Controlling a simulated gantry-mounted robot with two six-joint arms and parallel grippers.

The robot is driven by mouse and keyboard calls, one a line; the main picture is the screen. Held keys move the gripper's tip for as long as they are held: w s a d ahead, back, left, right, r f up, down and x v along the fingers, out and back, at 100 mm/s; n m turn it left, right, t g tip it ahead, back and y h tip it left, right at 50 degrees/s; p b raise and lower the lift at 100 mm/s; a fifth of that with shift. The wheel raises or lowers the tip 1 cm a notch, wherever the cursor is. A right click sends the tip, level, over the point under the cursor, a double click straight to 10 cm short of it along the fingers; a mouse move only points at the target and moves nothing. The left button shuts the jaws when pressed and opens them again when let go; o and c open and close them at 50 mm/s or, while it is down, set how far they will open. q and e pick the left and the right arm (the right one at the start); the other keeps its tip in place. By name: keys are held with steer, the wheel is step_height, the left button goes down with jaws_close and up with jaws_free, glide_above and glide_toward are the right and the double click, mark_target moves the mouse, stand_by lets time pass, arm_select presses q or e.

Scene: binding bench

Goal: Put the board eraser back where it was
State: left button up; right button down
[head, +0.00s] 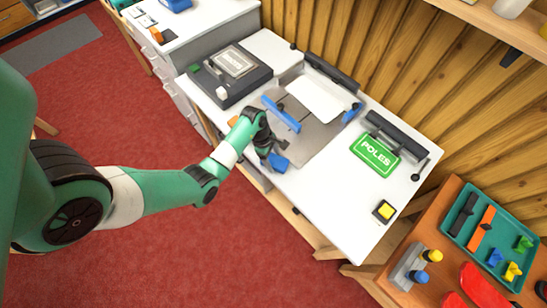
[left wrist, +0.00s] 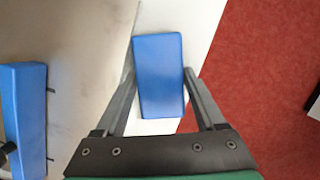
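The board eraser seems to be the plain blue block (left wrist: 158,75), which also shows in the head view (head: 279,162) at the front edge of the white bench. My left gripper (head: 268,148) reaches down over this edge. I cannot tell whether the block touches the bench. My right gripper is not in view.
A blue bar (head: 281,115) stands on the grey board (head: 318,130) close beside my left gripper. A dark machine (head: 228,75) is at the left. A green POLES sign (head: 375,155) and a yellow button (head: 384,211) are at the right. The bench's front right is clear.

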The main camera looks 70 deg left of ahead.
arm_select(q)
steer(key=o, duration=0.3)
steer(key=shift+r, duration=0.25)
steer(key=p+v, duration=0.3)
steer(key=v, duration=0.9)
steer(key=shift+p, duration=0.4)
